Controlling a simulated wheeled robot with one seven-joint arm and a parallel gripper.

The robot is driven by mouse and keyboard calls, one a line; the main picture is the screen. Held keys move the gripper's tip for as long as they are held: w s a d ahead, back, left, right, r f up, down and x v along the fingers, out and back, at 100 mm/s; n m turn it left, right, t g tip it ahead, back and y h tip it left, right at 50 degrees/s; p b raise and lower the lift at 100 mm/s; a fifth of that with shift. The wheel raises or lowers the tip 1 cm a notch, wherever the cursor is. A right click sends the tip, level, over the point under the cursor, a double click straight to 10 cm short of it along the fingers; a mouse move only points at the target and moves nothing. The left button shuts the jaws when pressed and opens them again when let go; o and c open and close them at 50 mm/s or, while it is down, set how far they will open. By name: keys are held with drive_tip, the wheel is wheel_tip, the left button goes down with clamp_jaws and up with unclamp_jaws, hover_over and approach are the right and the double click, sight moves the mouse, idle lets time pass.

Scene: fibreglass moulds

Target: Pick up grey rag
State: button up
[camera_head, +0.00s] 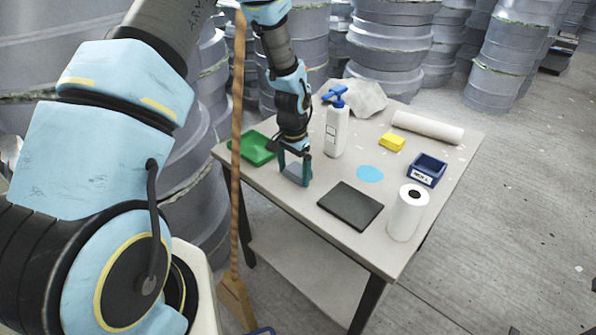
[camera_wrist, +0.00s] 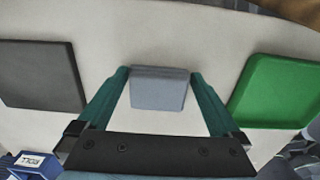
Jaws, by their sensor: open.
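The grey rag (camera_wrist: 158,94) is a flat, folded, blue-grey square lying on the table. In the wrist view it sits between the two teal fingers of my gripper (camera_wrist: 160,76), with a small gap on each side. In the head view the rag (camera_head: 293,170) is partly hidden by the fingers. My gripper (camera_head: 295,174) is open and points down over it at the table's left front part. I cannot tell how far the fingertips are above the table.
A green tray (camera_head: 257,148) is left of the rag, a dark flat panel (camera_head: 350,205) right. A white pump bottle (camera_head: 337,130) stands close behind. A wooden pole (camera_head: 236,150) rises before the table.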

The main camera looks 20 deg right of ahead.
sight(294, 172)
drive_tip(key=shift+c, duration=0.4)
drive_tip(key=c, duration=0.9)
wheel_tip(294, 172, up, 10)
drive_tip(key=b, duration=0.2)
